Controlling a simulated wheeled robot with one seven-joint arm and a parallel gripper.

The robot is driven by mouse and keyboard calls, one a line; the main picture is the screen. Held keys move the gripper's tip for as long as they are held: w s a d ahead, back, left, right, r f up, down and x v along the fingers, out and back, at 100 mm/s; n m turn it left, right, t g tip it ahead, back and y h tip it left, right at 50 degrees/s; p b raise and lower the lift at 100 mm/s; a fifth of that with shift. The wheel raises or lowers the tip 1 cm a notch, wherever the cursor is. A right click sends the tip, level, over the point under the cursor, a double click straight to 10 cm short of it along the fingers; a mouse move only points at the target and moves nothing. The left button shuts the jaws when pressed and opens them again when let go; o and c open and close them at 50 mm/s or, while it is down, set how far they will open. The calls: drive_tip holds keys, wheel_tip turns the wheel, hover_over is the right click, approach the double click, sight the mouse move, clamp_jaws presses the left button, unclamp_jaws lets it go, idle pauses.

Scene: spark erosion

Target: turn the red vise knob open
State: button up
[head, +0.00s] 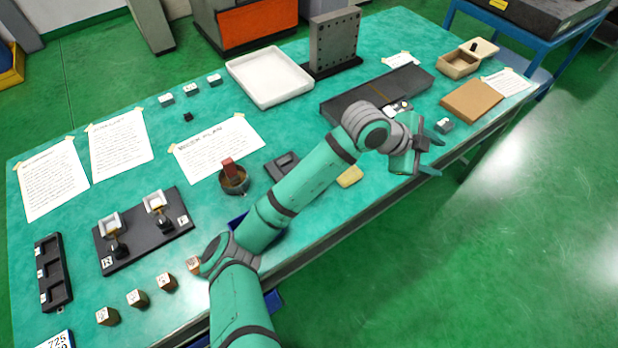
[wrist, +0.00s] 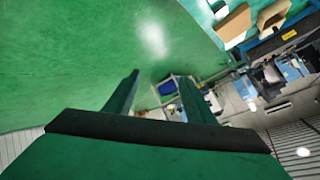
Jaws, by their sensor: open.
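My gripper (head: 434,148) is at the right end of my outstretched arm, over the table's front edge in the head view. Its two fingers are apart with nothing between them; they also show open in the wrist view (wrist: 162,88). I cannot make out a red vise knob for certain. A red upright piece (head: 231,171) stands in a round brown metal dish (head: 234,186), left of my arm and well away from my gripper. A long dark grey block (head: 412,80) lies behind my wrist, partly hidden; I cannot tell whether it is the vise.
The green table (head: 300,120) carries a white tray (head: 270,76), a grey drilled plate (head: 334,42) and a black two-post fixture (head: 146,240). A brown slab (head: 471,101) and an open box (head: 458,64) lie right of my gripper. The floor (head: 530,200) in front is clear.

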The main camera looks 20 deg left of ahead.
drive_tip(key=s+a+f+m+g+y, duration=0.1)
drive_tip(key=s+a+g+y, duration=0.3)
drive_tip(key=a, duration=1.1)
drive_tip(key=s+a+f+m+g+y, duration=0.15)
drive_tip(key=s+a+y, duration=0.3)
drive_tip(key=a, duration=0.95)
drive_tip(key=shift+n+y, duration=0.25)
drive_tip(key=shift+y, duration=0.1)
drive_tip(key=f, duration=0.6)
drive_tip(key=w+f, duration=0.1)
drive_tip(key=f, duration=0.2)
drive_tip(key=shift+f, duration=0.3)
drive_tip(key=c, duration=1.1)
